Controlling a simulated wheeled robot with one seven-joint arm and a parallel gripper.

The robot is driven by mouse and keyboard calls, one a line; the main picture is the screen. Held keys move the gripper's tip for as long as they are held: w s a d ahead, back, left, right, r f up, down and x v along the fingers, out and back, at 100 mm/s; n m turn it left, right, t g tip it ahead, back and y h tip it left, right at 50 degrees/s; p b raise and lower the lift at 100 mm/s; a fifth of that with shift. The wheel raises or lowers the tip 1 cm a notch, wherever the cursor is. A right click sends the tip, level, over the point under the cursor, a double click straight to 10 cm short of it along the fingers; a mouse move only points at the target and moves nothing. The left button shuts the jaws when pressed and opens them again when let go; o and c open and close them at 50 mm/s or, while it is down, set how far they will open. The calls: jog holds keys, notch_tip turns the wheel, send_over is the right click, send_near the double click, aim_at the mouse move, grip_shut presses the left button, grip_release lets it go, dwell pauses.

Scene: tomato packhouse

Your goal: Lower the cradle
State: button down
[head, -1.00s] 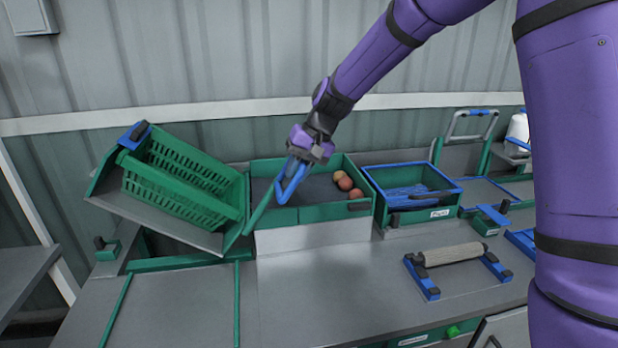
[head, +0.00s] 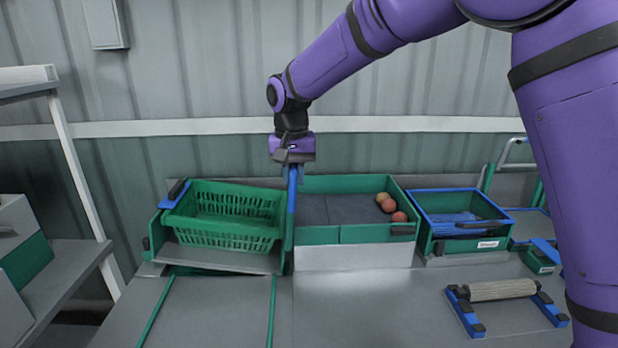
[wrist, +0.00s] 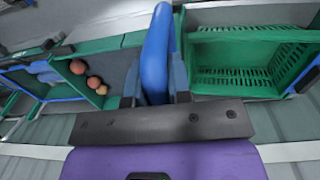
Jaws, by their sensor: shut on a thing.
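The cradle (head: 228,262) is a grey tray with green sides at the left of the bench. It carries a green slotted basket (head: 222,238) and now lies only slightly tilted. A blue handle bar (head: 292,205) stands at its right side. My gripper (head: 292,172) points down and is shut on this handle's upper end. In the wrist view the blue handle (wrist: 155,55) runs between the two fingers, with the empty basket (wrist: 235,62) to the right.
Right of the cradle is a green-walled bin (head: 318,235) with several tomatoes (head: 388,203). Further right are a blue-rimmed green crate (head: 468,230) and a roller on a blue stand (head: 502,290). A grey shelf (head: 70,270) stands at the left.

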jog(key=shift+a, duration=0.55)
jog(key=shift+a+f, duration=0.1)
jog(key=shift+a, duration=1.4)
jog(key=c, duration=1.1)
grip_release()
jog(key=shift+a, duration=0.1)
jog(key=shift+o, duration=0.2)
notch_tip(320, 180, up, 11)
jog(key=shift+a, duration=0.35)
